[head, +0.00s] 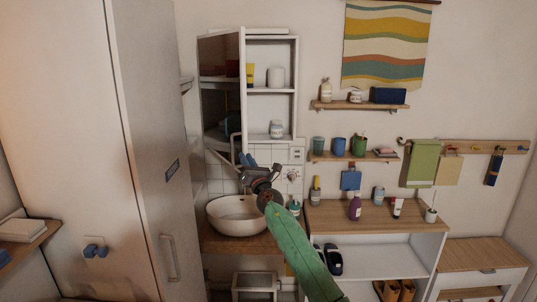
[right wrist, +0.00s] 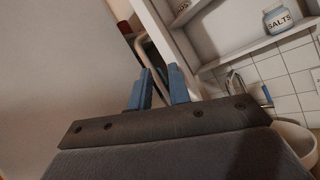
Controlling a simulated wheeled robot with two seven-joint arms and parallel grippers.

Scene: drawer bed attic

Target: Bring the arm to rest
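My right arm, with a green link, reaches up from the bottom in the head view. Its gripper (head: 247,159) is in front of the wall cabinet, close to the handle (head: 232,148) of the cabinet's open mirror door (head: 220,85). In the right wrist view, the blue fingers of the right gripper (right wrist: 160,70) stand apart. The grey handle (right wrist: 152,52) shows just beyond and between them; I cannot tell whether they touch it. No held object shows. My left gripper is not in view.
The open white cabinet (head: 271,116) holds a yellow tube, a white container and a salts jar (right wrist: 278,18). A round basin (head: 236,215) lies below the gripper. A tall white wardrobe (head: 150,150) stands left. A shelf unit (head: 375,217) with bottles is at right.

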